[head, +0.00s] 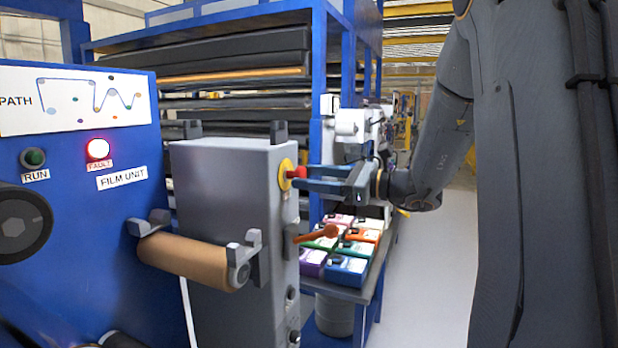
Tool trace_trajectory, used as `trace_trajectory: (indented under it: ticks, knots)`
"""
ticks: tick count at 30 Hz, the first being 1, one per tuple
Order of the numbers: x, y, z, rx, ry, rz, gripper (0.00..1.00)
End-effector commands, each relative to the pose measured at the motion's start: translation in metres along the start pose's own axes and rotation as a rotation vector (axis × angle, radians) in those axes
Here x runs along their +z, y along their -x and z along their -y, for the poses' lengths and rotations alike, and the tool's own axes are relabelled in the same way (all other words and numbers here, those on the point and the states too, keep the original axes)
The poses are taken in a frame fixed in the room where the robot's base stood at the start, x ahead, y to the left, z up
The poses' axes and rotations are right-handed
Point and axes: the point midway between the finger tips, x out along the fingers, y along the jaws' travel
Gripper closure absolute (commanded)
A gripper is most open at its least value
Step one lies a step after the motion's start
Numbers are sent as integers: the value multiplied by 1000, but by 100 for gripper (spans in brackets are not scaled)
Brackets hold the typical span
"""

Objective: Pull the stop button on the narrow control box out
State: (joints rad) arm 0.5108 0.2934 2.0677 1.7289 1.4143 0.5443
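The narrow control box is a tall grey cabinet (225,200) in the middle of the head view. The red stop button (297,172) sticks out from a yellow disc (285,175) high on its right side. My gripper (303,177) reaches in from the right at the button's height. Its two blue-grey fingers point left, and their tips are at the button, one on the far side and one on the near side. I cannot tell whether they touch it or are closed on it. The near finger hides part of the button's lower edge.
An orange-handled lever (318,236) sticks out below the button, with dark knobs (292,315) lower down. A brown roller (185,258) sits on the box's front. A blue film unit panel (85,200) with a lit red fault lamp (98,149) stands left. Coloured boxes (345,270) lie behind.

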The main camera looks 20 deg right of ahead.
Motion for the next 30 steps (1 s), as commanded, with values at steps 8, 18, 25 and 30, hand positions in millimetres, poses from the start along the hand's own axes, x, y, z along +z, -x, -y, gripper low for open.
trace_trajectory:
  ticks: [8, 18, 25, 30]
  knots:
    - [1, -2, -1, 3, 1, 2, 45]
    - [0, 37, 1, -3, 2, 1, 45]
    - [0, 68, 0, -1, 1, 1, 45]
    - [0, 77, 0, 1, 1, 1, 45]
